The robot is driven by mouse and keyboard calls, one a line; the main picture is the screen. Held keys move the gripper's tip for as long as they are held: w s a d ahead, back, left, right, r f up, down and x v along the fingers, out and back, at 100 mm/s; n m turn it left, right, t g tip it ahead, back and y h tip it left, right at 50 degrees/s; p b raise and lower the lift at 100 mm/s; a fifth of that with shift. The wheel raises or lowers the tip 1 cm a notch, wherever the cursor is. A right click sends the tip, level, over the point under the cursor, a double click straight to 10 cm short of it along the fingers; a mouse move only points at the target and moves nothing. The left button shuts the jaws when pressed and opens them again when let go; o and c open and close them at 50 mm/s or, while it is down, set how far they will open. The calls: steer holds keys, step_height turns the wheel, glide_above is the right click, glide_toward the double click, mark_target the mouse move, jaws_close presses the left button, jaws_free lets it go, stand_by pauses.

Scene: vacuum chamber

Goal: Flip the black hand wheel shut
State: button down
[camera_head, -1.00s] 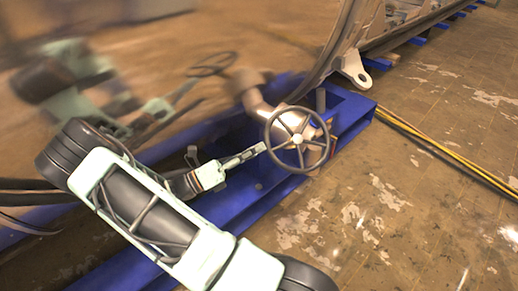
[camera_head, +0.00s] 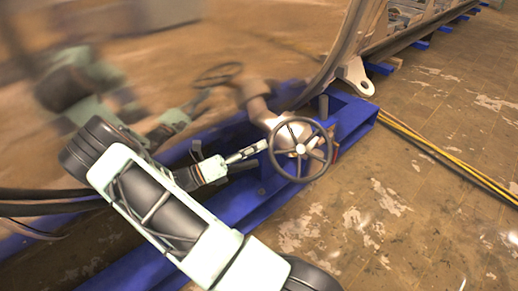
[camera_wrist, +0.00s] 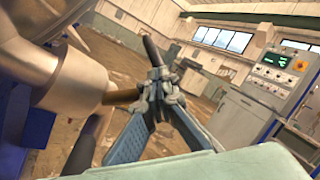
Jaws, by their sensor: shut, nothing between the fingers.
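The black hand wheel (camera_head: 301,149) is a round spoked rim in front of a pale metal valve body on a pipe. My gripper (camera_head: 263,146) reaches in from the left in the head view. Its tips are at the wheel's left rim; whether they touch it I cannot tell. In the wrist view the fingers (camera_wrist: 158,86) are together with nothing between them. A dark bar, apparently part of the wheel (camera_wrist: 152,50), shows just beyond the tips, partly hidden by them.
A blue frame (camera_head: 258,190) runs beneath the valve and my arm. A large shiny chamber wall (camera_head: 290,50) rises behind, reflecting my arm. Yellow cables (camera_head: 440,155) lie on the open floor at right. A control cabinet (camera_wrist: 278,75) stands far off in the wrist view.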

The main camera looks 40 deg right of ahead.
steer(key=shift+w+d+r+p, duration=0.55)
steer(key=shift+d+r, duration=0.1)
steer(key=shift+d, duration=0.05)
